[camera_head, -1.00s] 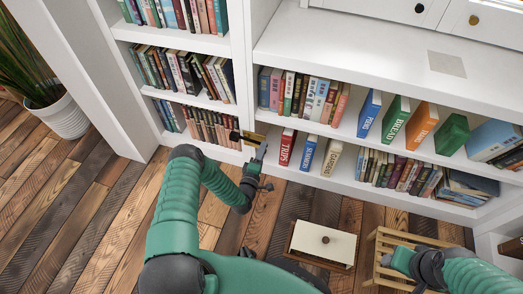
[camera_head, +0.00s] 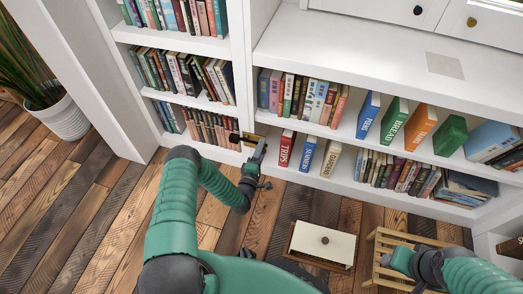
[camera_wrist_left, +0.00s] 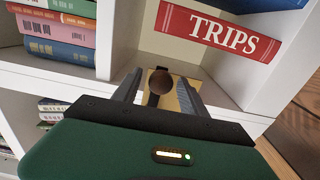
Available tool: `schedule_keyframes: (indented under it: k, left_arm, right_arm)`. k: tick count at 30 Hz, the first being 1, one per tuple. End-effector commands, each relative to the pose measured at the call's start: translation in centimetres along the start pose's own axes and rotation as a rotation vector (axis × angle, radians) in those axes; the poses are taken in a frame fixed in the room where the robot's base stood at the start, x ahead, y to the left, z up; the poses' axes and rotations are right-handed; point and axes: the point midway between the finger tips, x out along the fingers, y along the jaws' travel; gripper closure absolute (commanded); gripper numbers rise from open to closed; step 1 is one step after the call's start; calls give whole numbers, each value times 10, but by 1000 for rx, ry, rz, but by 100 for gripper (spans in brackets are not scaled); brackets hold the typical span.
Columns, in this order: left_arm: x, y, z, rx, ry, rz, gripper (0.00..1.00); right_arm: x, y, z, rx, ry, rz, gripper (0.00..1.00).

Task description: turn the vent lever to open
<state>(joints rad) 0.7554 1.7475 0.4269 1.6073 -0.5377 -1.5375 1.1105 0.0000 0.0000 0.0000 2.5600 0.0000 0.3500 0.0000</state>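The vent lever shows in the head view as a dark end (camera_head: 234,138) beside a brass-coloured plate (camera_head: 247,143), at the front of the white bookcase. In the left wrist view the lever's round brown knob (camera_wrist_left: 161,83) stands in front of the brass plate (camera_wrist_left: 184,97). My left gripper (camera_head: 257,149) is at the plate. In the left wrist view its two fingers (camera_wrist_left: 158,92) are apart, one on each side of the knob, with visible gaps. My right gripper (camera_head: 392,262) is low at the right, its fingers not clear.
A red TRIPS book (camera_wrist_left: 218,32) stands on the shelf just beyond the left gripper. The white bookcase (camera_head: 330,32) holds several rows of books. A potted plant (camera_head: 62,118) is at left.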

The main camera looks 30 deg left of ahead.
Motion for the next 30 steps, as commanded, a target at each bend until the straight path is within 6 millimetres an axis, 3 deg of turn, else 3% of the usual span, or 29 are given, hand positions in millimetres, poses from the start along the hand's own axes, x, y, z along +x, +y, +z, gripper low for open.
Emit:
schedule_keyframes:
  k: [7,11,24,30]
  left_arm:
    - [-1,1,2,-1,-3,0,50]
    - [-15,2,2,-2,-3,-4,50]
    - [-136,2,1,-3,-1,-6,50]
    - [-165,0,0,-1,-1,-3,50]
  right_arm:
    - [-1,0,0,0,0,0,49]
    - [-10,0,-2,0,0,0,49]
    - [-60,0,-14,0,0,0,49]
    - [-66,0,-16,0,0,0,49]
